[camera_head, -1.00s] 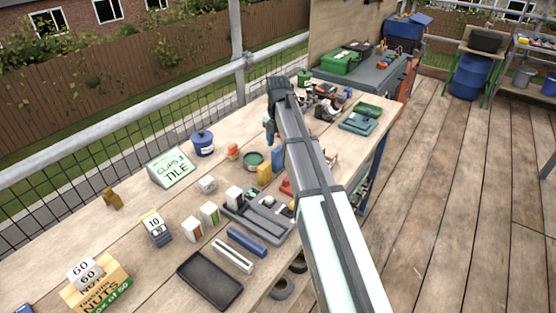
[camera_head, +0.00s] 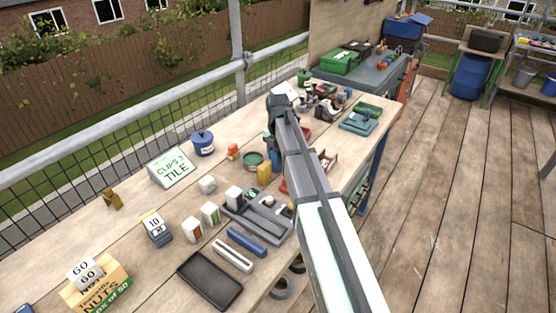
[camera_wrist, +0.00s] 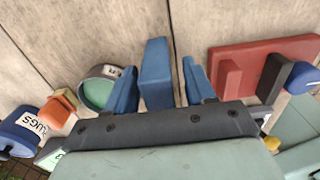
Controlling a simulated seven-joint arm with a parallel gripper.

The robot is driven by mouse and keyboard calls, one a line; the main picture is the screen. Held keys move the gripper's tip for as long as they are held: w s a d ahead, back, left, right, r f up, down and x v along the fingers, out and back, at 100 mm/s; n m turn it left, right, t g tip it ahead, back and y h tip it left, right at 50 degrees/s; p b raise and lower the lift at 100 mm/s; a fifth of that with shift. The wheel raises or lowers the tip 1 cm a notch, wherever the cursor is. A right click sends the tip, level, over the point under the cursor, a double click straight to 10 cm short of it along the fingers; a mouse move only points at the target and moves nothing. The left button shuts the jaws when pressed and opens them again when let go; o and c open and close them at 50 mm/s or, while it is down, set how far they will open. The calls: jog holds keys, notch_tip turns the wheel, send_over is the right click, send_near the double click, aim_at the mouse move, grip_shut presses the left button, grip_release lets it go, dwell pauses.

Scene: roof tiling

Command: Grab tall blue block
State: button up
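The tall blue block (camera_wrist: 156,78) stands out in the wrist view, between the two blue fingers of my gripper (camera_wrist: 160,66). The fingers are apart. A clear gap shows between the block and the right finger; the left finger looks very close to the block, and I cannot tell whether it touches. In the head view my gripper (camera_head: 271,136) is over the middle of the workbench, with its fingers pointing down. The block cannot be told apart there behind the arm and gripper.
In the wrist view a round green-filled tin (camera_wrist: 97,90) and an orange block (camera_wrist: 62,103) lie left; a red tray-like piece (camera_wrist: 260,62) lies right.

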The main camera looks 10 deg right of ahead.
grip_shut()
dwell(0.3)
